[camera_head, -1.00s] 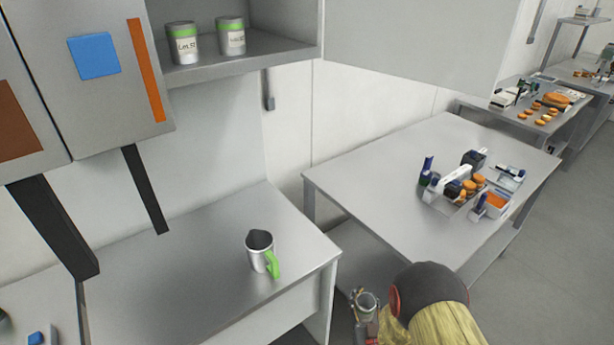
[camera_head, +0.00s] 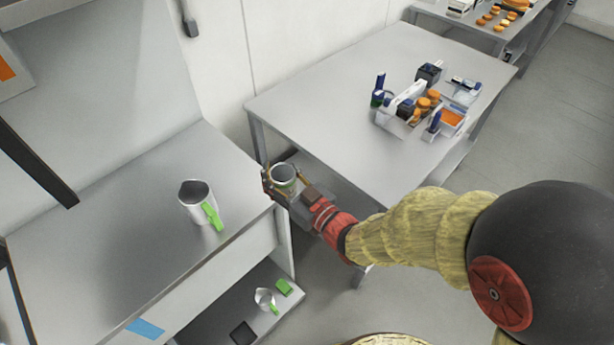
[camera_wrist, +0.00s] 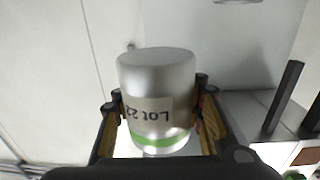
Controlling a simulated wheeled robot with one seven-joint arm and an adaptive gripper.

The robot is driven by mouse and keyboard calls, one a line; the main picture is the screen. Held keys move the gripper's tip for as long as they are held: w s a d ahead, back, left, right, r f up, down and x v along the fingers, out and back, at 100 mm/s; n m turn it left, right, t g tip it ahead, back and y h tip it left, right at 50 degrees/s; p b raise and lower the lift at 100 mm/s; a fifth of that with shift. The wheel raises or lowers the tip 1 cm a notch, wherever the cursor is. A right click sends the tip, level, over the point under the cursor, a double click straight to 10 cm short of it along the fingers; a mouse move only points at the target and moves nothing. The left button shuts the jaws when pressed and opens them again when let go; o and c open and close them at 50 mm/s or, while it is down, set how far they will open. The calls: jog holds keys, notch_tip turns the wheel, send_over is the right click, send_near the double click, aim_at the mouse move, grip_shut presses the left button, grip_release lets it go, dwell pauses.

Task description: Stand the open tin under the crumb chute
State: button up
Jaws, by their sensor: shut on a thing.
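My gripper (camera_head: 290,186) is shut on the open tin (camera_head: 284,174) and holds it in the air by the bench's right end. I cannot pick out the crumb chute for certain; a dark slanted bar (camera_head: 35,165) comes down towards the bench at the left.
A metal jug (camera_head: 195,203) with a green handle stands on the left bench (camera_head: 120,235). A smaller jug (camera_head: 264,298) and a green block (camera_head: 283,287) sit on a lower shelf. The right table (camera_head: 330,90) holds a caddy and buns. Bare bench lies left of the jug.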

jog(key=shift+s+d+f, duration=0.1)
jog(key=shift+d+f, duration=0.15)
jog(key=shift+f, duration=0.7)
jog(key=w+a+f+b, duration=0.1)
jog(key=w+a+f, duration=0.1)
jog(key=w+f, duration=0.1)
jog(key=w+a+f+b, duration=0.1)
jog(key=w+f, duration=0.3)
jog(key=w, duration=0.1)
jog(key=w+a+f+b, duration=0.1)
jog(key=w+a+f, duration=0.1)
jog(key=w+f, duration=0.1)
jog(key=shift+w+a+f+b, duration=0.25)
jog(key=shift+w+a+b, duration=0.1)
jog(key=shift+w, duration=0.2)
jog(key=shift+w+f, duration=0.2)
jog(key=shift+f, duration=0.1)
jog(key=shift+f+b, duration=0.55)
jog(key=shift+f, duration=0.85)
jog(key=shift+f, duration=0.15)
jog(key=o, duration=1.4)
